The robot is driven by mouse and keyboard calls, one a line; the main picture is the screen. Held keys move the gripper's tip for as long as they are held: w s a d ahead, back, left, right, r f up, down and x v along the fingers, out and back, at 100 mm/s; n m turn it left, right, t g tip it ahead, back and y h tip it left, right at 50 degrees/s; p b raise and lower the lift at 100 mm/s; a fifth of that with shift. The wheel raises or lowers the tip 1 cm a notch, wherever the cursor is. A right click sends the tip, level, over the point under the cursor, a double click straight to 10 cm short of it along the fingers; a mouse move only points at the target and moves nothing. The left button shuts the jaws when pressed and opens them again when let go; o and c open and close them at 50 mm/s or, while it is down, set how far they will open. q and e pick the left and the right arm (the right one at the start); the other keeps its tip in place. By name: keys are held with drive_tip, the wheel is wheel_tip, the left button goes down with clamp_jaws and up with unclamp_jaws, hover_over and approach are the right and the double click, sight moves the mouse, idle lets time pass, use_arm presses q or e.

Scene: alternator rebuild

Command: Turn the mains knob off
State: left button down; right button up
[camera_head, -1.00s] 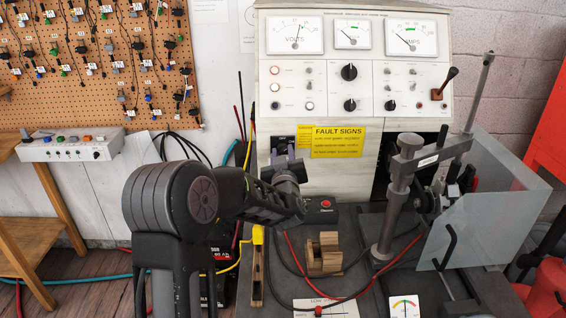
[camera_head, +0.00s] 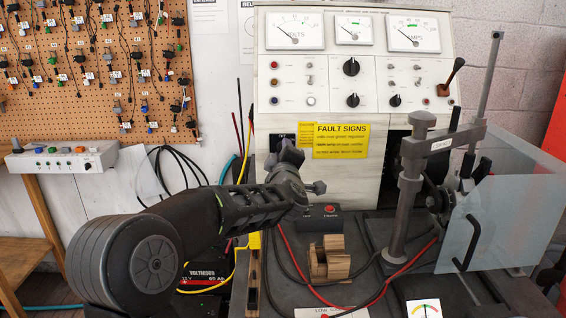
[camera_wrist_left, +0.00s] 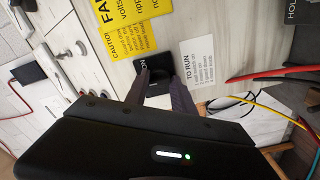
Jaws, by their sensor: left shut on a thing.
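The mains knob sits on a dark switch plate (camera_head: 306,131) low on the white test bench cabinet, left of the yellow FAULT SIGNS label. In the head view my left gripper (camera_head: 287,152) covers the knob. In the left wrist view the black switch plate (camera_wrist_left: 112,74) shows with an "ON" mark beside the fingers. My left gripper (camera_wrist_left: 160,78) is shut on the knob, with its fingers on either side; the knob itself is mostly hidden. The voltmeter (camera_head: 294,31) needle points to the left. My right gripper is not in view.
The yellow label (camera_head: 341,141) is close right of the gripper. A red-button box (camera_head: 330,210) and a wooden block (camera_head: 329,260) are on the bench below. A metal post (camera_head: 410,190) and clear guard (camera_head: 505,215) stand right. Red, black and yellow cables run nearby.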

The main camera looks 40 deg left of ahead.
use_arm(q)
drive_tip(key=shift+n, duration=0.4)
drive_tip(key=c, duration=1.1)
unclamp_jaws()
drive_tip(key=b+v, duration=0.1)
drive_tip(key=v, duration=0.6)
drive_tip(key=shift+s+d, duration=0.25)
drive_tip(key=shift+s, duration=0.05)
